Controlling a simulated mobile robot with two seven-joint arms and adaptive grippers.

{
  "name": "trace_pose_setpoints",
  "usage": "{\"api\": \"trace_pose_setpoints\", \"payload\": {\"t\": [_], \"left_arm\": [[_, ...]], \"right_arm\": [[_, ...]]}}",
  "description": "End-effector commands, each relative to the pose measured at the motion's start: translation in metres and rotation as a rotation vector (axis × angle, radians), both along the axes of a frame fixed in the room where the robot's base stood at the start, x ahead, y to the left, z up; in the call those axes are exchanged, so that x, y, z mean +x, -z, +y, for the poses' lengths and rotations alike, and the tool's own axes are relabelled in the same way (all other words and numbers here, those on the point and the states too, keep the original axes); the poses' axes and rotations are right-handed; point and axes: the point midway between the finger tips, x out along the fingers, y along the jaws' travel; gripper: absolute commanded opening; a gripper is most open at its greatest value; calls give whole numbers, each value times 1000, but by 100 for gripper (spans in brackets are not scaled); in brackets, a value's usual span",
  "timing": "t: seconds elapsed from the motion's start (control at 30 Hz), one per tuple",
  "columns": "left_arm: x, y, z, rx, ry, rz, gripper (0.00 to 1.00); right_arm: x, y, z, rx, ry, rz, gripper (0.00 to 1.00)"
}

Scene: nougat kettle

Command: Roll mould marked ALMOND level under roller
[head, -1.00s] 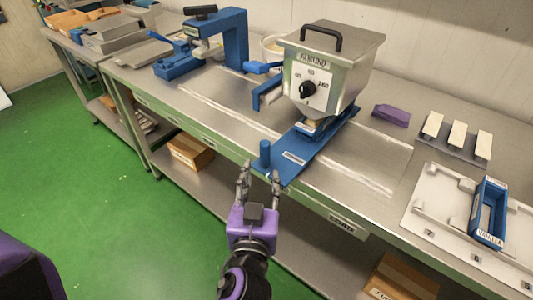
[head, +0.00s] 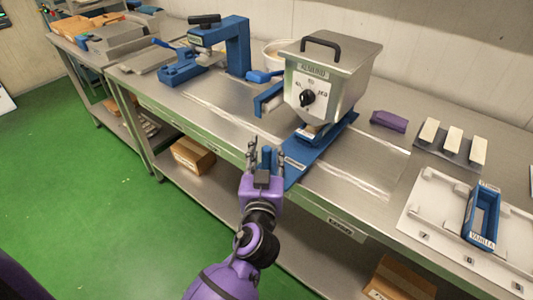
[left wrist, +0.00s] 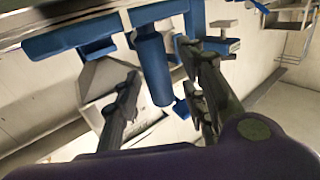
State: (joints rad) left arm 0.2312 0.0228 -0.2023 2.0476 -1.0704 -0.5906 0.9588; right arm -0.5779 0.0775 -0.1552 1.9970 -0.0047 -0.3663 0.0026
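The steel kettle (head: 325,80) has a front plate that appears to read ALMOND and a black dial. Under it lies a long blue slide (head: 318,148) with an unreadable label and an upright blue peg (head: 266,157) at its near end. A pale block (head: 309,131) shows partly under the kettle; no mould marking is readable there. My left gripper (head: 266,150) is open, its fingers on either side of the peg. In the left wrist view the peg (left wrist: 153,68) stands between the spread fingers with gaps. A blue arch-shaped stand (head: 235,47), perhaps the roller, is left of the kettle.
A blue VANILLA frame (head: 484,215) sits on a white tray (head: 430,225) at right. A purple block (head: 389,121) and a plate (head: 450,150) with pale bars lie behind. Bench space left of the slide is clear.

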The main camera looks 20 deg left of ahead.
Motion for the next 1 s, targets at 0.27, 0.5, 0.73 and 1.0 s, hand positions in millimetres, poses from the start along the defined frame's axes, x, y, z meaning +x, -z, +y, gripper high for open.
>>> {"api": "trace_pose_setpoints", "payload": {"t": [0.27,0.5,0.73,1.0], "left_arm": [[0,0,0,0,0,0,3],[0,0,0,0,0,0,0],[2,-1,7,0,-1,-1,0],[17,-3,50,4,-6,-2,0]], "right_arm": [[2,0,1,1,-2,-3,40],[10,-2,2,2,-6,-15,40],[13,-5,2,2,-6,-21,40],[11,-10,1,2,-2,-22,40]]}}
